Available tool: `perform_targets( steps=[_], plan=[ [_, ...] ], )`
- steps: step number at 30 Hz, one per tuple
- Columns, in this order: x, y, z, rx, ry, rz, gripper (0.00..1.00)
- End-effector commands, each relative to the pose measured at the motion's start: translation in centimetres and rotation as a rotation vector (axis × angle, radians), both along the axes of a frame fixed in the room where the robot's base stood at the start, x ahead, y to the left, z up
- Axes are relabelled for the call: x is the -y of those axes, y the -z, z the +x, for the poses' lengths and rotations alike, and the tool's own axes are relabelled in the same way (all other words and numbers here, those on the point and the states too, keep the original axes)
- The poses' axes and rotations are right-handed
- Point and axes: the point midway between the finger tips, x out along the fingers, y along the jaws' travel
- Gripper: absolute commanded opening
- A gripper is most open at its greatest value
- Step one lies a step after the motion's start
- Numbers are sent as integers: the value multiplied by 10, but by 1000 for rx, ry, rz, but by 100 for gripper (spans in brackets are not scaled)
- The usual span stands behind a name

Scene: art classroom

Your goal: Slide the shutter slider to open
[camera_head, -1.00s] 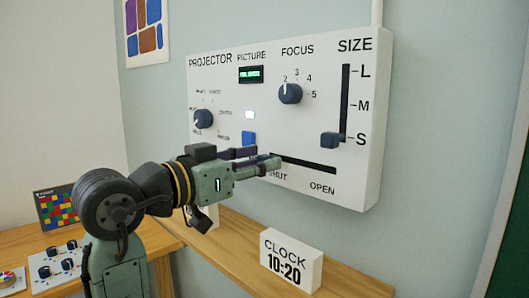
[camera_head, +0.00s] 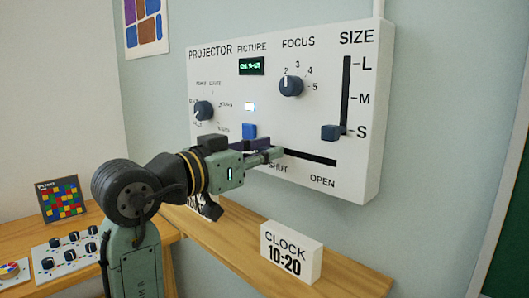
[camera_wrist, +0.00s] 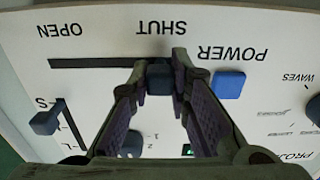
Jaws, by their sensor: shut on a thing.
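The shutter slider (camera_wrist: 160,78) is a dark blue block at the SHUT end of its black slot, seen in the wrist view. My gripper (camera_wrist: 160,72) has its fingers on either side of the slider and is shut on it. In the head view my gripper (camera_head: 268,152) reaches the panel at the left end of the slot and hides the slider. The slot (camera_head: 312,159) runs bare to the right, above the OPEN label (camera_head: 322,182). The projector panel (camera_head: 215,80) is a white box on the wall.
The size slider (camera_head: 330,132) sits at S. The focus knob (camera_head: 291,86) is above the slot. The blue power button (camera_wrist: 229,84) is close beside my fingers. A clock block (camera_head: 291,250) stands on the wooden shelf below. The bare slot is clear.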

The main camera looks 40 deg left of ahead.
Motion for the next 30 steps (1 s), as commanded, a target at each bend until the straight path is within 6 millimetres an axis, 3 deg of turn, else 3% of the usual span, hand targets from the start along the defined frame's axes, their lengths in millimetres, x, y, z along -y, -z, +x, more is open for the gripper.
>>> perform_targets(
  steps=[20, 30],
  plan=[
    [3, 0, 0, 0, 1, 1, 0],
    [77, 1, -5, 2, 4, 6, 0]
  ],
)
